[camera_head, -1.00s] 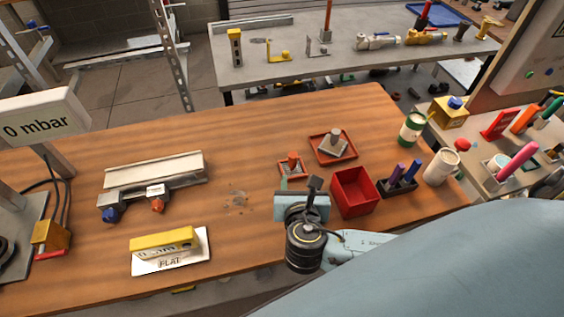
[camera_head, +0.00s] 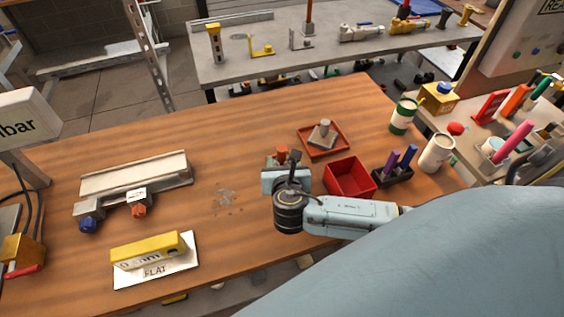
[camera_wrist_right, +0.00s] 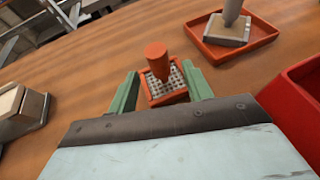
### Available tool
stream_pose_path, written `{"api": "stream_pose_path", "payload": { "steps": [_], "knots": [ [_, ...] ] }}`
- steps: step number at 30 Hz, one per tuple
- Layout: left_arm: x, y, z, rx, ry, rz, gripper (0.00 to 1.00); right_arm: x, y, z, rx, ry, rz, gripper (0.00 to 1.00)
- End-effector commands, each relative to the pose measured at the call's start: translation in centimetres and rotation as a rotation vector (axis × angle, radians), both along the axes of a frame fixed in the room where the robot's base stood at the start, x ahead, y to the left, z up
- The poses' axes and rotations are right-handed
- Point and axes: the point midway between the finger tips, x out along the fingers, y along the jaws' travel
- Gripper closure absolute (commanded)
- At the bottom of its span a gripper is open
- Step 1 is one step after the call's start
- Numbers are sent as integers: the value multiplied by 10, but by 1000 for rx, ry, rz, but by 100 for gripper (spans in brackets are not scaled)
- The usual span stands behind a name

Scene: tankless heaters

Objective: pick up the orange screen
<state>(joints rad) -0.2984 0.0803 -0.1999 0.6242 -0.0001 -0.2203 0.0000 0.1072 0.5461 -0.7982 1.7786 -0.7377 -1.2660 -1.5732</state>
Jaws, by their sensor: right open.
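The orange screen (camera_head: 281,152) is a small square orange frame with an upright orange knob, standing on the wooden table. In the right wrist view the screen (camera_wrist_right: 157,65) shows its knob and a grey mesh base. My right gripper (camera_head: 284,164) is just in front of it and partly hides it in the head view. In the wrist view the green fingers of the right gripper (camera_wrist_right: 160,80) are open, one on each side of the screen, with gaps visible. My left gripper is not in view.
A red tray (camera_head: 306,145) with a grey block and a deep red bin (camera_head: 350,161) stand close to the right. The table to the left of the screen is clear up to a grey metal fixture (camera_head: 135,180).

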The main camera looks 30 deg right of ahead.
Motion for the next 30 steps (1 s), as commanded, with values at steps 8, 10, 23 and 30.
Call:
{"api": "stream_pose_path", "payload": {
  "steps": [8, 10, 23, 30],
  "knots": [
    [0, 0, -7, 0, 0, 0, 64, 33, -18, -16, -1, -1, -2, 50],
    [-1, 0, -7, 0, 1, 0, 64, 36, -20, -17, -1, -1, -1, 50],
    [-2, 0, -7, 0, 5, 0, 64, 36, -20, -17, 0, 0, 0, 76],
    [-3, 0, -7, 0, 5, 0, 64, 36, -20, -17, 0, -1, 0, 100]
  ]
}}
